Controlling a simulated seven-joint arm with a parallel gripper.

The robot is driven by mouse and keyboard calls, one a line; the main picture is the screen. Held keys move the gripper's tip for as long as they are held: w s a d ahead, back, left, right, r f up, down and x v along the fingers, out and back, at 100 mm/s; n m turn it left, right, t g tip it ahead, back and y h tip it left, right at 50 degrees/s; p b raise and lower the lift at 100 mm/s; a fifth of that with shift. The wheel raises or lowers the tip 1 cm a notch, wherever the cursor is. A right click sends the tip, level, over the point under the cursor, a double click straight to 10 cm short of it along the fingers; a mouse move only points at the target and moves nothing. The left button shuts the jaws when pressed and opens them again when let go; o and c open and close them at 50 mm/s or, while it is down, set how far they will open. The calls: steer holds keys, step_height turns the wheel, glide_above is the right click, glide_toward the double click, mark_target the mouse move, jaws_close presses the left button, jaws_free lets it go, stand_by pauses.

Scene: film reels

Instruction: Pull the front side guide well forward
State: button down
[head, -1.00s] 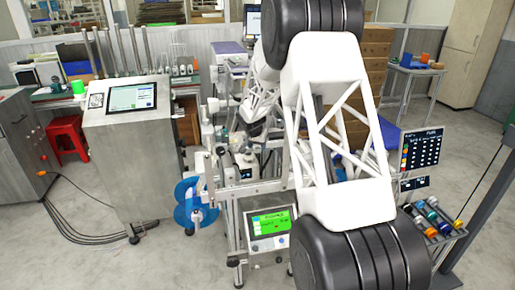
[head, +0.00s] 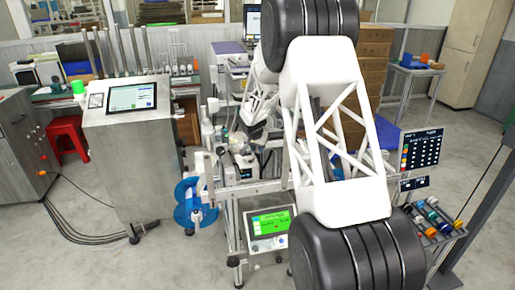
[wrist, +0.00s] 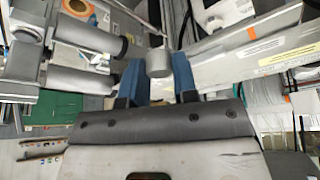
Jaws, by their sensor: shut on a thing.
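In the wrist view, my gripper (wrist: 158,78) has its two blue fingers closed on a grey round knob (wrist: 158,62), one finger on each side. The knob sits beside a long pale metal guide rail (wrist: 235,55) running to the upper right. I cannot tell for sure whether this rail is the front side guide or how the knob joins it. In the head view, my arm covers much of the machine, and the fingertips and knob cannot be made out there.
Grey rollers (wrist: 85,82) lie left of the fingers in the wrist view. In the head view, a blue reel (head: 190,203) hangs at the machine's left, and a green-screened control box (head: 268,222) is at its front. A steel cabinet (head: 130,160) stands further left.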

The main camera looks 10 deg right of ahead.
steer(key=shift+s, duration=0.75)
steer(key=c, duration=0.9)
jaws_free()
steer(key=shift+r, duration=0.15)
steer(key=shift+v, duration=3.7)
steer(key=shift+s+a, duration=0.1)
